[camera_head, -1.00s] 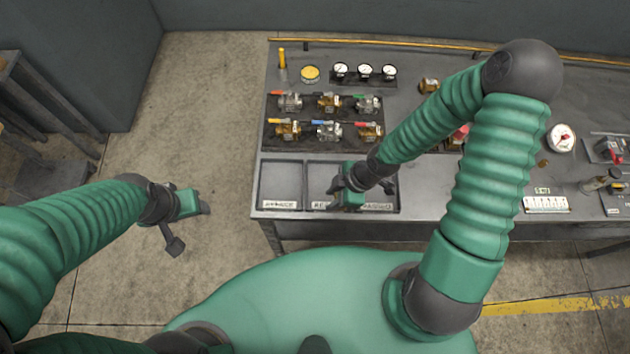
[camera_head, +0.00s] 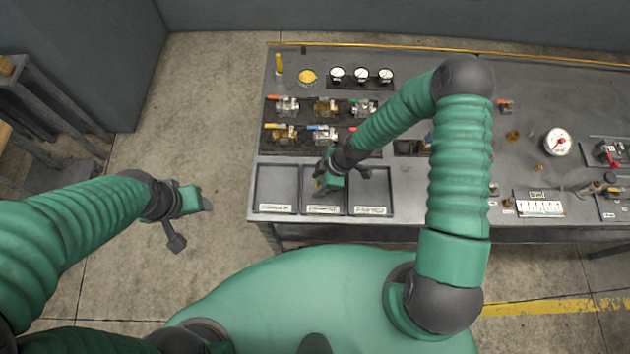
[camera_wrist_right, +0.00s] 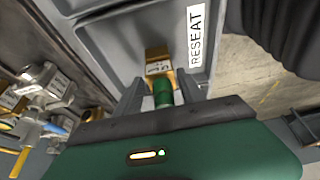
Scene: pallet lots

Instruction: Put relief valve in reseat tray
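The relief valve (camera_wrist_right: 159,66) has a brass body and a green cap, seen in the right wrist view. My right gripper (camera_head: 328,182) has its fingers on either side of the brass body and appears shut on it, the cap towards the palm. The gripper is over the reseat tray (camera_wrist_right: 115,40), the middle of three shallow grey trays; its RESEAT label faces the front edge. The valve's far end overlaps the tray floor; whether it touches is unclear. My left gripper (camera_head: 198,203) hangs over the floor left of the bench, holding nothing visible; its finger gap is unclear.
A tray (camera_head: 276,187) lies on the left and another (camera_head: 370,192) on the right of the reseat tray. Behind them, several coloured-handle valves stand on a dark rack (camera_head: 305,118). Gauges (camera_head: 361,75) stand at the back. The right bench holds a round dial (camera_head: 558,141) and fittings.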

